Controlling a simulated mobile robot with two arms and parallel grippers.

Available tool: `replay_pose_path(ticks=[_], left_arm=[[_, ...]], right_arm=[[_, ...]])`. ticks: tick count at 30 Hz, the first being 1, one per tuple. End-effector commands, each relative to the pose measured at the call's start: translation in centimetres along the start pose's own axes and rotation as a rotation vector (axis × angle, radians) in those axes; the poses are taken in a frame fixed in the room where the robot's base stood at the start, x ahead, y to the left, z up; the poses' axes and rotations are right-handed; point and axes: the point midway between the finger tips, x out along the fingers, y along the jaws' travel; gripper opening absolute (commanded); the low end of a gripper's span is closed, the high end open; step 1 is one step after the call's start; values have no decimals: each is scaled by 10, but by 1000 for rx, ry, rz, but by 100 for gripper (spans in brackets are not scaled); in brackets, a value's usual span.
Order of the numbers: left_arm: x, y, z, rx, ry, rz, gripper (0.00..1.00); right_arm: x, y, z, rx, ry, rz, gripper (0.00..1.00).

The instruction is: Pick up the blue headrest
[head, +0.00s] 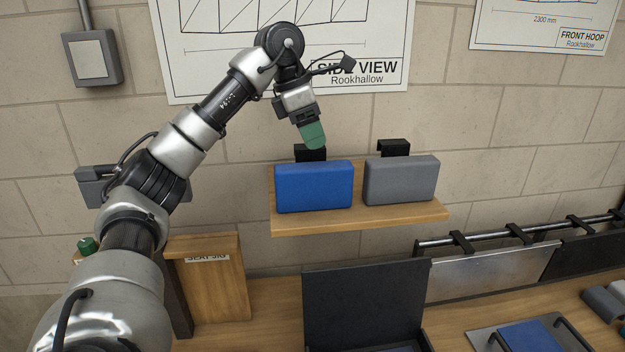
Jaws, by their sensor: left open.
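The blue headrest (314,187) is a padded block standing on a small wooden shelf (425,213) on the wall, at its left side. A black bracket shows behind its top edge. My left gripper (313,137), with green fingertips, hangs just above and in front of the black bracket, over the top edge of the blue headrest. It is open and holds nothing; the gap between its fingers is hard to see from this angle. My right gripper is not in view.
A grey headrest (401,180) stands close to the right of the blue one, with its own black bracket behind. Below are a wooden bench with a dark open case (363,304), a wooden seat jig (211,280) and metal panels (487,272) on a rail.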

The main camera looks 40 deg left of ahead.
Motion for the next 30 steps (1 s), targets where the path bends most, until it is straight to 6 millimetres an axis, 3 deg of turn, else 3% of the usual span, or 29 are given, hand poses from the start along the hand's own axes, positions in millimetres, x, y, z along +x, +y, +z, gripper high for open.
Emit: replay_pose_path(ticks=[2,5,12,17,22,30], left_arm=[[-16,6,-16,-27,46,22,51],[-16,8,-26,-42,78,31,51],[18,9,-30,-43,84,29,51],[31,9,-31,-43,82,30,51],[42,9,-31,-44,83,30,51],[78,9,-33,-44,82,30,51]], right_arm=[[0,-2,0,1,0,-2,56],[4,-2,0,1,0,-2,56],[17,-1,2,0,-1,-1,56],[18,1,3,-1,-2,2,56],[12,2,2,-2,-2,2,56],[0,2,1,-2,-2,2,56]])
